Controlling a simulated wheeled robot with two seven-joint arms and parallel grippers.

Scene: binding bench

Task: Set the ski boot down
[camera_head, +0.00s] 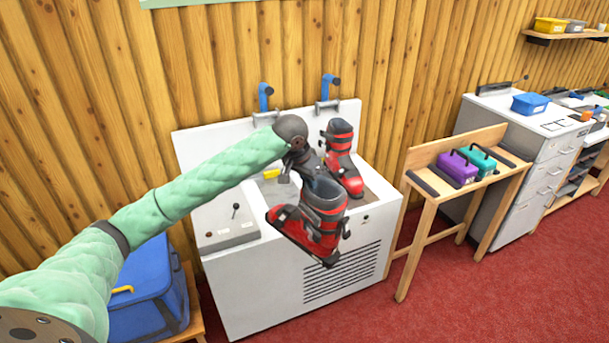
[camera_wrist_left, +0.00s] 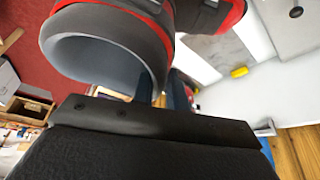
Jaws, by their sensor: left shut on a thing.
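A red and black ski boot (camera_head: 312,222) hangs from my left gripper (camera_head: 311,180), in front of the white machine's top. My left gripper is shut on the boot's upper cuff; the fingertips are mostly hidden. In the left wrist view the boot's open cuff (camera_wrist_left: 105,55) with its grey lining fills the upper middle. A second red and black boot (camera_head: 341,160) stands on the machine's top behind, to the right. The white machine (camera_head: 255,290) has two blue-handled fittings at its back. My right gripper is not in view.
A wooden stand (camera_head: 430,190) with purple (camera_head: 457,168) and teal (camera_head: 478,160) cases is right of the machine. A blue bin (camera_head: 150,290) is at lower left. A yellow block (camera_head: 271,173) lies on the machine's top, also in the left wrist view (camera_wrist_left: 239,72). Red carpet is open in front.

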